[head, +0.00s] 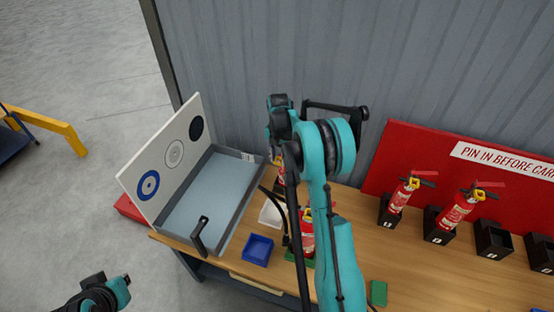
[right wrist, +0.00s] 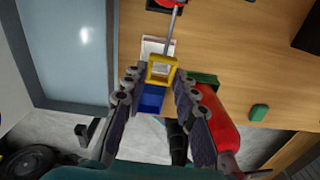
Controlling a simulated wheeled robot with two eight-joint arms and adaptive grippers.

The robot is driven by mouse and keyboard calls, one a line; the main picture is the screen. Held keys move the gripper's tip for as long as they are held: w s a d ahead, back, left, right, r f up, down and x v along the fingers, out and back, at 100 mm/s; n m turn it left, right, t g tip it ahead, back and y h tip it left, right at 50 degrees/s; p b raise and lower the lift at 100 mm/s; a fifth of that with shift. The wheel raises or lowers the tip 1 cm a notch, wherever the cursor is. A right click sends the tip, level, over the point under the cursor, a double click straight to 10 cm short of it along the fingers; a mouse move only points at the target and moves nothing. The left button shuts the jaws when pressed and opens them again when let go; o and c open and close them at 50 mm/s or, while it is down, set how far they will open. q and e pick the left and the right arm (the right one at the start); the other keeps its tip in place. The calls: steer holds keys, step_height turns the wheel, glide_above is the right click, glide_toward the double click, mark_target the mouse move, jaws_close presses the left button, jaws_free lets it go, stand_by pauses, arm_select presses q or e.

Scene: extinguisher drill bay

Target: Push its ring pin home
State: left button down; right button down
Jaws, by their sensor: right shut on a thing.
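My right gripper (right wrist: 155,78) is shut on a yellow ring pin (right wrist: 162,60), whose grey shaft points up in the right wrist view towards a red part (right wrist: 172,3) cut by the top edge. I cannot tell whether the shaft's tip enters it. In the head view my right arm hides most of this spot; a bit of red and yellow shows behind it. A red extinguisher (head: 307,232) stands on a green base (head: 292,256); it also shows beside the right finger in the right wrist view (right wrist: 216,118). My left gripper (head: 104,292) is at lower left, jaws unclear.
A blue tray (head: 257,250) and a white tray (head: 271,214) lie on the wooden bench (head: 405,265). A large grey tray (head: 208,200) with a target board is at left. Two extinguishers (head: 401,195) (head: 457,208) stand in black holders at right. A green block (head: 378,293) lies in front.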

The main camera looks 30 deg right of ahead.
steer(key=shift+w+d, duration=0.55)
steer(key=shift+d, duration=0.2)
steer(key=shift+w+d, duration=0.8)
steer(key=shift+d, duration=0.25)
steer(key=shift+w+d, duration=0.75)
steer(key=shift+d, duration=0.25)
steer(key=shift+b, duration=1.4)
stand_by(3.8)
